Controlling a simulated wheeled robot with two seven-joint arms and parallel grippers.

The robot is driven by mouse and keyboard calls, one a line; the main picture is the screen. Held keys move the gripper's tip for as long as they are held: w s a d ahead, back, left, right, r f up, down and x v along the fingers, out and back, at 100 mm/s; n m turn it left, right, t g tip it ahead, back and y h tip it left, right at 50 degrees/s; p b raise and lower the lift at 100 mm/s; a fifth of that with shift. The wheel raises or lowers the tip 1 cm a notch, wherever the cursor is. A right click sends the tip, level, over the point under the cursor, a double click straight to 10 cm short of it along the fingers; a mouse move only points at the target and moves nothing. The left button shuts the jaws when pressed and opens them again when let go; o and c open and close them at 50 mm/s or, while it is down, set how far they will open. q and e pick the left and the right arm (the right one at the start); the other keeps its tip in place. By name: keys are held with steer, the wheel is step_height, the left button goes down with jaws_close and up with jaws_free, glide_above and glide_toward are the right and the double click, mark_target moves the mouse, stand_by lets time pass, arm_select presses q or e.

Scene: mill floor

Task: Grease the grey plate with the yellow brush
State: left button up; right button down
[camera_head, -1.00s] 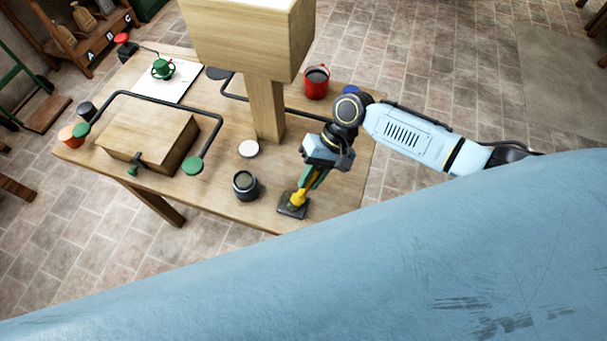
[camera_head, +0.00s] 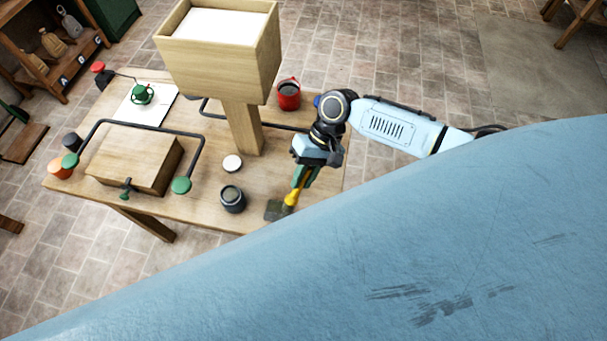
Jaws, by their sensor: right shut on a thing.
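My right gripper (camera_head: 304,176) is shut on the yellow brush (camera_head: 291,197), which it holds tilted with its lower end down. That end is at the grey plate (camera_head: 274,211), near the plate's right side. I cannot tell whether the bristles touch it. The plate is dark grey and lies at the table's front right edge. A large blue surface in the foreground comes close to it. A dark open pot (camera_head: 232,199) stands left of the plate. My left gripper is not in view.
On the wooden table (camera_head: 207,208) a tall wooden hopper (camera_head: 219,64) rises behind the pot. A white disc (camera_head: 232,162), a red bucket (camera_head: 289,95), a wooden block (camera_head: 135,160) under a dark bent rail and a green item (camera_head: 142,94) on a white sheet also stand there.

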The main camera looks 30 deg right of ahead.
steer(key=shift+r, duration=1)
steer(key=shift+s+a+f, duration=0.25)
steer(key=shift+s+f, duration=0.15)
steer(key=shift+f, duration=0.15)
